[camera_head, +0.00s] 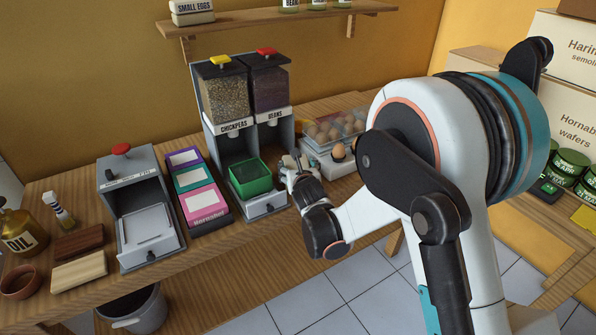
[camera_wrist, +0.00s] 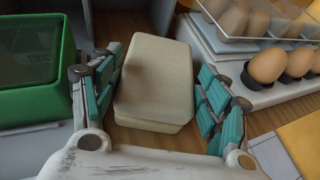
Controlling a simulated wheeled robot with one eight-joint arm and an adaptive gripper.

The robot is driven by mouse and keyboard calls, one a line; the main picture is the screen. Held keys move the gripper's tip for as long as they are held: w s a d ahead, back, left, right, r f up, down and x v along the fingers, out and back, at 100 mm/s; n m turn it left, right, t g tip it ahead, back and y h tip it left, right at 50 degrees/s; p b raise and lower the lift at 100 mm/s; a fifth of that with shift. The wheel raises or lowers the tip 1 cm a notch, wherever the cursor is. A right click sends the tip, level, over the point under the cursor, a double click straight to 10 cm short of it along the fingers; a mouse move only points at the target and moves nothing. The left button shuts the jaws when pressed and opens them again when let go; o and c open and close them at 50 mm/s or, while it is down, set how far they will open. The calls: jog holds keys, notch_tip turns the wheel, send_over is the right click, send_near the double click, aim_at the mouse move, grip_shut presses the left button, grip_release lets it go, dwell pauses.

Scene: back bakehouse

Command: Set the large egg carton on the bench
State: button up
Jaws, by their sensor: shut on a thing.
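My gripper (camera_wrist: 157,95) is shut on a plain cream carton (camera_wrist: 155,80), with teal-padded fingers on either side of it. No label shows on it, so I cannot read whether it is the large egg carton. In the head view my gripper (camera_head: 291,165) is low over the bench (camera_head: 226,237), between the green tub and the egg tray, and the carton is mostly hidden there. Wood shows around the carton in the wrist view; I cannot tell whether its underside touches the bench.
A green tub (camera_head: 250,182) stands close on the left under the chickpeas and beans dispenser (camera_head: 233,127). A white egg holder (camera_head: 325,166) with loose eggs is close on the right. A small eggs carton (camera_head: 192,12) sits on the wall shelf (camera_head: 270,24).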

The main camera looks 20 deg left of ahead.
jog(key=o, duration=1.3)
jog(key=shift+s+d+r, duration=0.1)
jog(key=shift+s+r, duration=0.05)
jog(key=p+v, duration=0.3)
jog(key=v, duration=0.8)
jog(key=shift+s+d+r, duration=0.15)
jog(key=shift+s+r, duration=0.05)
jog(key=shift+s, duration=0.1)
